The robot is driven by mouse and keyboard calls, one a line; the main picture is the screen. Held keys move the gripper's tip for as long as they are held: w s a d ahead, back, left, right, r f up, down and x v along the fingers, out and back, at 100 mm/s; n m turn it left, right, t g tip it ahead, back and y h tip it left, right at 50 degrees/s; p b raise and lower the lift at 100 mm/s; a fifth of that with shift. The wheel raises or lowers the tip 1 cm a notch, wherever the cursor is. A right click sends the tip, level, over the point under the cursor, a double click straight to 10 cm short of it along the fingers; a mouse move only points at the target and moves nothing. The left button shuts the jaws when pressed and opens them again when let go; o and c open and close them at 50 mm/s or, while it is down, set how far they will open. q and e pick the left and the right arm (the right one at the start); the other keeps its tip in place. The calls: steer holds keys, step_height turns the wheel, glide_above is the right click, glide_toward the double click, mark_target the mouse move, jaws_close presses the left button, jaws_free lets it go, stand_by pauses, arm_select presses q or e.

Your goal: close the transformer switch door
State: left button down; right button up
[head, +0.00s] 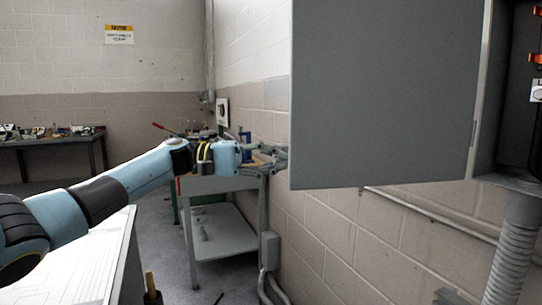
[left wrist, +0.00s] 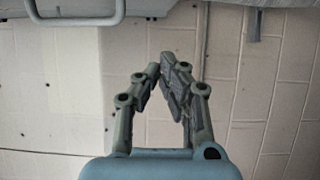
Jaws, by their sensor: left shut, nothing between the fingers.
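The transformer switch door (head: 385,95) is a large flat grey panel standing wide open in the head view. Its right edge meets the grey switch box (head: 497,110), whose open inside shows at the far right. My left gripper (head: 277,158) is shut and empty just left of the door's free left edge, near its lower corner. I cannot tell whether its tips touch the door or lie behind it. The left wrist view shows its two fingers (left wrist: 165,72) drawn together with nothing held, in front of a block wall. My right gripper is not in view.
A grey metal cart (head: 225,235) stands below my left arm. A ribbed conduit (head: 510,250) drops from the box, and a thin pipe (head: 420,212) runs along the wall below the door. A white-topped table (head: 75,265) is at the lower left. A cluttered bench (head: 50,142) stands at the back left.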

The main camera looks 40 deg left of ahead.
mark_target(314, 166)
arm_select(q)
steer(key=d+p, duration=0.1)
steer(key=d, duration=0.1)
steer(key=d+p, duration=0.1)
steer(key=d, duration=0.2)
steer(key=d+p, duration=0.1)
steer(key=d, duration=0.1)
steer(key=shift+w+d+r, duration=0.2)
steer(key=shift+w+d, duration=0.2)
steer(key=shift+s+d+p, duration=0.15)
steer(key=shift+s+p, duration=0.1)
steer(key=shift+p, duration=0.1)
steer(key=shift+d+f, duration=0.15)
steer(key=shift+s, duration=0.15)
